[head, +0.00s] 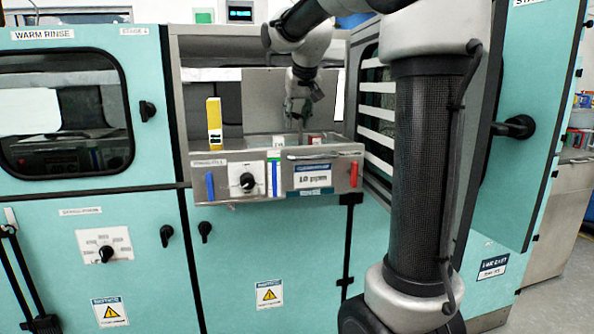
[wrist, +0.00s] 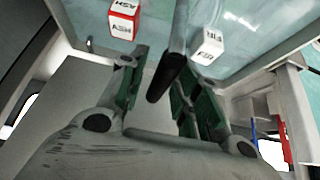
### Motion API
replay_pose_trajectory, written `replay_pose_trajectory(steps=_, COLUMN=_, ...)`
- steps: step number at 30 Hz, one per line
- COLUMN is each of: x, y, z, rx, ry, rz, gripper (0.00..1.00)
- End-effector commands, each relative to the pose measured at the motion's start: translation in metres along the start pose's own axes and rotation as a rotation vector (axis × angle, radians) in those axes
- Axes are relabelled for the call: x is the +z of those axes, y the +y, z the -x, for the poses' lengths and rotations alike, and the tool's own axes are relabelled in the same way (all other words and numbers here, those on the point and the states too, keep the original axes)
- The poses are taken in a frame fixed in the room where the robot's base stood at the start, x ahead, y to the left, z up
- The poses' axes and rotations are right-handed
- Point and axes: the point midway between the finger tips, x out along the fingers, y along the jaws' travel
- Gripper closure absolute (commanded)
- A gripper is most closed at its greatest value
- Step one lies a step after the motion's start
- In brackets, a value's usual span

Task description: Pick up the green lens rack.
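My gripper (head: 299,104) hangs low over the open tank of the middle machine in the head view. In the wrist view my gripper (wrist: 163,85) has its two fingers spread apart, with a dark round bar (wrist: 165,75) between them. I cannot tell where the rack ends and the finger pads begin.
A red-and-white labelled block (wrist: 123,20) and a white labelled block (wrist: 207,47) lie beyond the fingers. A yellow block (head: 214,122) stands at the tank's left corner.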

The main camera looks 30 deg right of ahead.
Motion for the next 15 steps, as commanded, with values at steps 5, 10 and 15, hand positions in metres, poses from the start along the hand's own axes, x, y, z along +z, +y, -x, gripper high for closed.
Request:
replay_pose_trajectory(steps=5, x=0.0001, y=-0.0001, z=0.0002, rx=0.0, ry=0.0, rz=0.0, gripper=1.0)
replay_pose_trajectory(steps=10, x=0.0001, y=-0.0001, z=0.0002, rx=0.0, ry=0.0, rz=0.0, gripper=1.0)
replay_pose_trajectory(steps=15, x=-0.0005, y=-0.0001, z=0.0009, rx=0.0, ry=0.002, rz=0.0, gripper=1.0)
